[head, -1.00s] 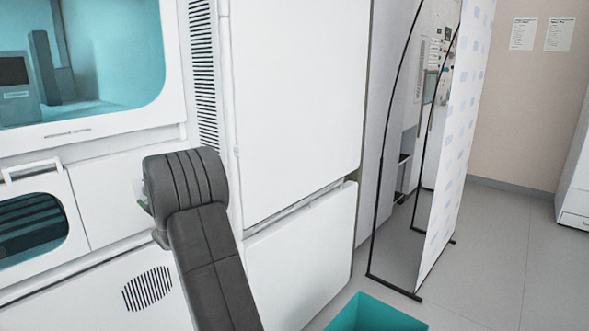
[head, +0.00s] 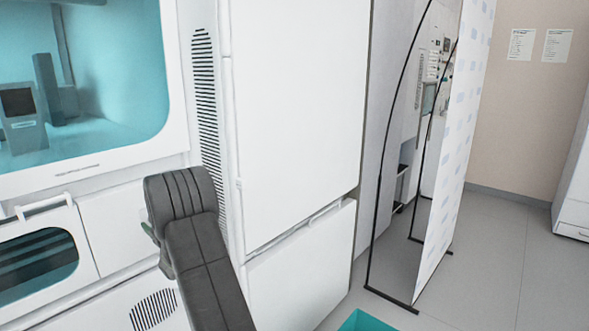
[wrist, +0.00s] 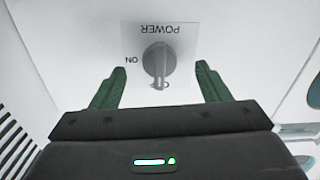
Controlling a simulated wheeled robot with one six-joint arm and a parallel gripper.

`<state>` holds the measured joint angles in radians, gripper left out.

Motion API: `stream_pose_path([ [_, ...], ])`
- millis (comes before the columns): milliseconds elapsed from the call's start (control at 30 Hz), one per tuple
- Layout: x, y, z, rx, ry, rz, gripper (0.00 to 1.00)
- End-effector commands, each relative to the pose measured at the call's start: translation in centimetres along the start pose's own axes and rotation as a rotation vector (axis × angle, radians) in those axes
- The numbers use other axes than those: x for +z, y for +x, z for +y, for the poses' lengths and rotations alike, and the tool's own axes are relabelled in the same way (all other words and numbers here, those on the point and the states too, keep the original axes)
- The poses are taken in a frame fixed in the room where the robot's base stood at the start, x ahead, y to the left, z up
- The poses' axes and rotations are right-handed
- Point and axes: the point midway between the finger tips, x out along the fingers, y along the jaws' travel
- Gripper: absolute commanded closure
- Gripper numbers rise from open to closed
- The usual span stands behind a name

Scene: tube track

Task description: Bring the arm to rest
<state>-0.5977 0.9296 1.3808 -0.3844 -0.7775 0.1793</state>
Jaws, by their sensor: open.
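My gripper (wrist: 158,85) is open and empty in the wrist view, its two green fingers apart. Beyond the fingers is a grey rotary knob (wrist: 158,60) on a white plate marked POWER and ON, upside down in this view. The fingers stand to either side of the knob in the picture; I cannot tell how far short of it they are. In the head view my dark grey arm (head: 205,260) rises in front of the white machine (head: 290,110). My gripper is mostly hidden there behind the arm; only a bit of green shows at its left.
The machine has a teal-tinted window (head: 110,80), a lower hatch (head: 40,260) and vent slots. A teal bin (head: 365,322) stands on the floor at the bottom edge. A framed standing panel (head: 455,150) is to the right. Open floor (head: 500,270) lies beyond it.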

Motion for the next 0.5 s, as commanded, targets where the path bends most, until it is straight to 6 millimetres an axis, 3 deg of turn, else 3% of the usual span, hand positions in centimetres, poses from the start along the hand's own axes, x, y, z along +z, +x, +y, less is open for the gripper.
stream_pose_path([
  [500, 0.06, -0.03, 0.03, 0.000, 0.068, 0.000, 0.30],
])
